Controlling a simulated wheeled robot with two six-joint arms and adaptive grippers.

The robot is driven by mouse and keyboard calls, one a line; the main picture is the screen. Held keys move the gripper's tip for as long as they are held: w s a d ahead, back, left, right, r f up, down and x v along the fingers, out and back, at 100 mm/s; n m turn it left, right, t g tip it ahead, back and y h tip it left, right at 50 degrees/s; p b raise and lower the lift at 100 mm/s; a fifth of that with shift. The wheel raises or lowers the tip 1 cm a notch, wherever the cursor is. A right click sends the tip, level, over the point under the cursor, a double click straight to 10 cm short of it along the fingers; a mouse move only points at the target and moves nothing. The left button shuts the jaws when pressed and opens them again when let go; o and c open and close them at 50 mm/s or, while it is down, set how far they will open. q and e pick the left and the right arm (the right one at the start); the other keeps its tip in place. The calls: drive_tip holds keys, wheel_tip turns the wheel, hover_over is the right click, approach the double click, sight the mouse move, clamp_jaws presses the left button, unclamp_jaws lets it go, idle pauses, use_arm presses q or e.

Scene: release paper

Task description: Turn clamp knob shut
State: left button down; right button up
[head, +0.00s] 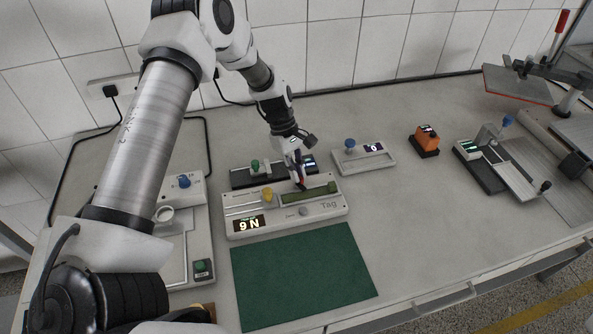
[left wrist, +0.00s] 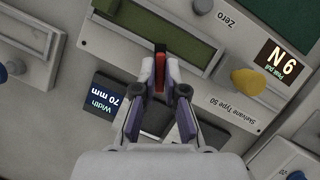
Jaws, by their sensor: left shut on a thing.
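My left gripper (head: 299,184) is over the right part of the white Tag device (head: 240,226), close to its long green window (head: 309,195). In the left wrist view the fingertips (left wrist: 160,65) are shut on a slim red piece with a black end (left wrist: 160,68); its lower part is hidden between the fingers. A yellow knob (head: 267,195) sits on the same device, left of the gripper; it also shows in the left wrist view (left wrist: 248,81). I cannot tell from markings which knob is the clamp knob. My right gripper is not in view.
Behind is a dark device with a green knob (head: 255,165). Other devices carry blue knobs (head: 184,181), (head: 350,143), (head: 507,121). An orange block (head: 425,139) stands right. A green mat (head: 302,275) lies bare in front. The bench's middle right is clear.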

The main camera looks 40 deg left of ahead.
use_arm(q)
drive_tip(key=m+g, duration=0.1)
drive_tip(key=m, duration=0.4)
drive_tip(key=shift+f+g+y+b, duration=0.15)
drive_tip(key=shift+g+y+b, duration=0.15)
drive_tip(key=shift+g+y, duration=0.1)
drive_tip(key=c, duration=1.2)
unclamp_jaws()
drive_tip(key=shift+c, duration=0.2)
drive_tip(key=shift+w, duration=0.1)
drive_tip(key=v, duration=1.2)
drive_tip(key=shift+d+f, duration=0.1)
